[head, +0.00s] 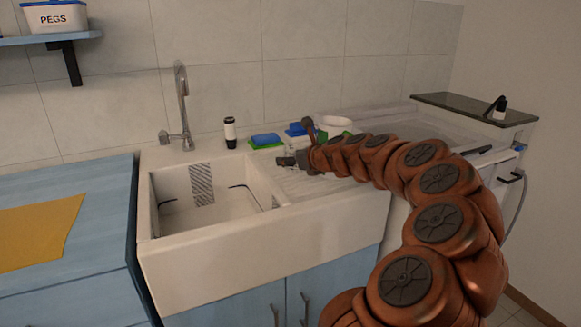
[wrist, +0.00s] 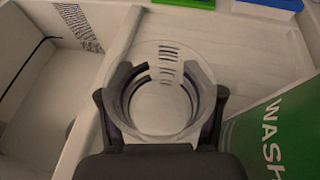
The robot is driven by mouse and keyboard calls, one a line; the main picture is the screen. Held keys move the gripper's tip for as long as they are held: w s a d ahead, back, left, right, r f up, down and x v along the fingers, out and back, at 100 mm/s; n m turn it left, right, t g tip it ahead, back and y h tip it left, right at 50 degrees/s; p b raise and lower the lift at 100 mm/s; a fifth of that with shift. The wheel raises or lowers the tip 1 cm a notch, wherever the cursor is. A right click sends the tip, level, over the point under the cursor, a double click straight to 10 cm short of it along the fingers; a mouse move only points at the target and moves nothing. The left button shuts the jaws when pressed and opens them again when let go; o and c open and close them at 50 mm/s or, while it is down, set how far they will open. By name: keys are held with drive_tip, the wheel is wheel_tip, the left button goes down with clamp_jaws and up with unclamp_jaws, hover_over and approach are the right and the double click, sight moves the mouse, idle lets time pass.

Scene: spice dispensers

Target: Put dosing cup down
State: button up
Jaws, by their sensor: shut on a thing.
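The dosing cup (wrist: 161,92) is a clear round cup with dark measuring lines, seen from above in the wrist view. My gripper (wrist: 163,105) is shut on it, one dark finger on each side. In the head view my gripper (head: 286,161) is over the right part of the white sink, near the ribbed drainboard. The cup is too small to make out there. In the wrist view the cup is over the pale ledge beside the basin; I cannot tell whether it touches the surface.
The sink basin (wrist: 40,75) is to the left. Blue and green sponges (head: 265,141) and a dark-and-white bottle (head: 230,132) stand behind. A faucet (head: 183,110) rises behind the basin.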

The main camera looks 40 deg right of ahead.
drive_tip(key=shift+f, duration=1.1)
drive_tip(key=o, duration=1.1)
drive_tip(key=shift+f, duration=0.15)
drive_tip(key=shift+c, duration=0.2)
